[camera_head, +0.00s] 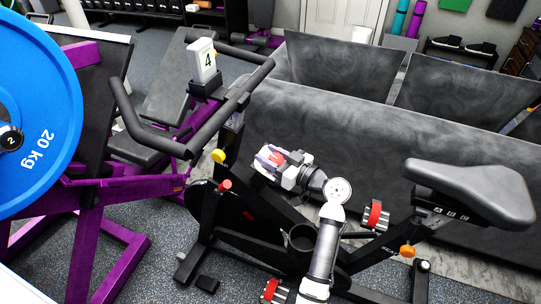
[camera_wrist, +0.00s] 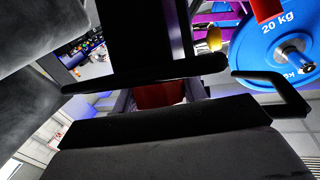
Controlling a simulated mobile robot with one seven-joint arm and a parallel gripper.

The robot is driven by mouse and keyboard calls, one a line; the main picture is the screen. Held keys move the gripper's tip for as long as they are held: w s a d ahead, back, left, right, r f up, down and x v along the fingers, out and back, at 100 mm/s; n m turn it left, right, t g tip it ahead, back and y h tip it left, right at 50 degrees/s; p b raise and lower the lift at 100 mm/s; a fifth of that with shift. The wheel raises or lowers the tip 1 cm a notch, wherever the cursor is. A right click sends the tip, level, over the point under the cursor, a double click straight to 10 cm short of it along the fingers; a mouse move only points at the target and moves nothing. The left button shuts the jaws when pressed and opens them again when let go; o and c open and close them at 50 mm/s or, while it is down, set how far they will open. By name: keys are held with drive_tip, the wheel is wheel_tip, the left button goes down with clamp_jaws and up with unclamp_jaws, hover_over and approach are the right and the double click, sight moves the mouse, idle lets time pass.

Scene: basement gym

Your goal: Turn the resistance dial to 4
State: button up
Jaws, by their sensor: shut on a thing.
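The exercise bike (camera_head: 255,215) stands in the middle of the head view. My gripper (camera_head: 271,157) is at the bike's frame, below the handlebars, shut on a red part that I take to be the resistance dial (camera_head: 279,156). A red patch (camera_wrist: 158,95) also shows between dark shapes in the wrist view. The dial's marks and pointer are hidden. A second red knob (camera_head: 226,185) and a yellow knob (camera_head: 218,155) sit on the frame left of my gripper.
A blue 20 kg plate (camera_head: 50,110) and a purple bench frame (camera_head: 90,210) stand close on the left. A grey sofa (camera_head: 330,130) is right behind the bike. The bike's saddle (camera_head: 470,190) is at the right. Little floor is free around the bike.

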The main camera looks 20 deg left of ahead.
drive_tip(key=shift+m+t, duration=0.3)
drive_tip(key=m+t+h+p, duration=0.1)
drive_tip(key=m+t, duration=0.1)
drive_tip(key=m+t+h+p, duration=0.1)
drive_tip(key=m+h+p, duration=0.1)
drive_tip(key=shift+w+d+r+m+t, duration=0.1)
drive_tip(key=shift+w+r+m+t, duration=0.1)
drive_tip(key=shift+m+t, duration=0.15)
drive_tip(key=m+t+h+p, duration=0.1)
drive_tip(key=m+h+p, duration=0.1)
drive_tip(key=p, duration=0.1)
drive_tip(key=m+t+h+p, duration=0.1)
drive_tip(key=p, duration=0.1)
drive_tip(key=shift+w+d+r+m+t, duration=0.1)
drive_tip(key=shift+w+d+m+t, duration=0.15)
drive_tip(key=shift+m+t, duration=0.1)
drive_tip(key=m+t+h+p, duration=0.1)
drive_tip(key=m+h+p, duration=0.2)
drive_tip(key=p, duration=0.4)
drive_tip(key=shift+w+d, duration=0.1)
drive_tip(key=shift+d, duration=0.05)
drive_tip(key=m+h+p, duration=0.1)
drive_tip(key=p, duration=0.1)
drive_tip(key=f+m+h+p, duration=0.1)
drive_tip(key=h+p, duration=0.1)
drive_tip(key=shift+w+d+m+t+p, duration=0.1)
drive_tip(key=shift+d+m+t+p, duration=0.05)
drive_tip(key=shift+m+t+p, duration=0.2)
drive_tip(key=shift+f+p, duration=0.15)
drive_tip(key=shift+p, duration=0.25)
